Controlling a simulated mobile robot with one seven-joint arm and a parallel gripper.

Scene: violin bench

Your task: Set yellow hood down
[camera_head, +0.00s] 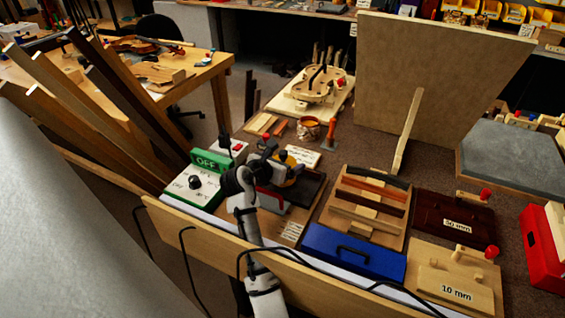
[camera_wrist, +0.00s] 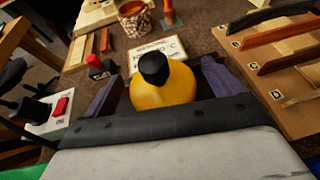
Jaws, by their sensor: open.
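The yellow hood (camera_wrist: 165,92) is a rounded yellow dome with a black knob (camera_wrist: 154,68) on top. It sits between the two spread fingers of my gripper (camera_wrist: 160,84), with visible gaps at its sides in the wrist view. My gripper is open. In the head view the hood (camera_head: 290,180) shows only partly behind my gripper (camera_head: 278,174), above a dark tray-like surface (camera_head: 306,190). What lies directly under the hood is hidden.
A green and white control box marked OFF (camera_head: 196,185) stands left of my gripper. A small label card (camera_head: 302,157) lies behind it. A rack of wooden strips (camera_head: 365,208) and a blue case (camera_head: 352,254) are to the right. A cup (camera_head: 308,127) stands farther back.

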